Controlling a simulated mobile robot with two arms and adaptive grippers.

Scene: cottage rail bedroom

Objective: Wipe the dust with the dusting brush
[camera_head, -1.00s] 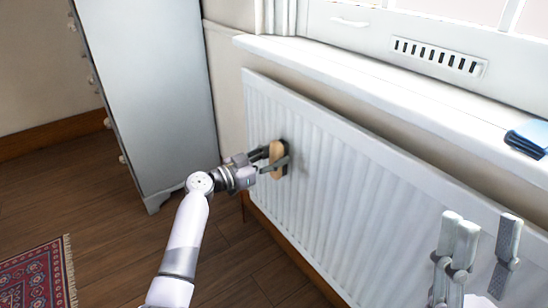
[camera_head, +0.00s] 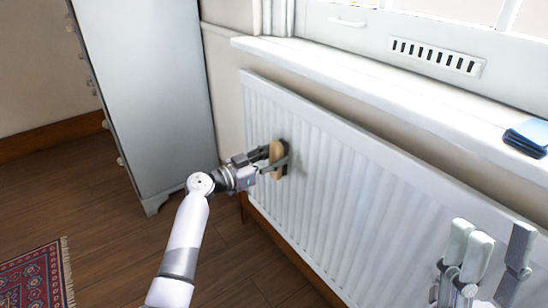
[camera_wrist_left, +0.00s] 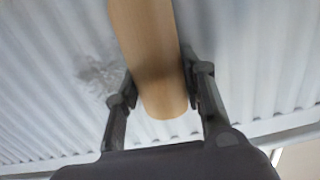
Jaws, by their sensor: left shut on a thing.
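My left gripper (camera_head: 272,161) is shut on the wooden back of the dusting brush (camera_head: 277,152), against or very close to the front of the white ribbed radiator (camera_head: 350,190). In the left wrist view the brush (camera_wrist_left: 155,70) stands between the two fingers (camera_wrist_left: 160,95); its bristles are mostly hidden. A grey patch of dust (camera_wrist_left: 103,75) marks the radiator ribs to the left of the brush in that view. My right gripper (camera_head: 490,265) shows only in part at the lower right of the head view; its fingers look spread apart, with nothing visible between them.
A white window sill (camera_head: 400,92) runs above the radiator, with a blue folded item (camera_head: 527,138) at its right end. A pale chest of drawers (camera_head: 150,90) stands to the left. A patterned rug (camera_head: 36,280) lies on the wooden floor at lower left.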

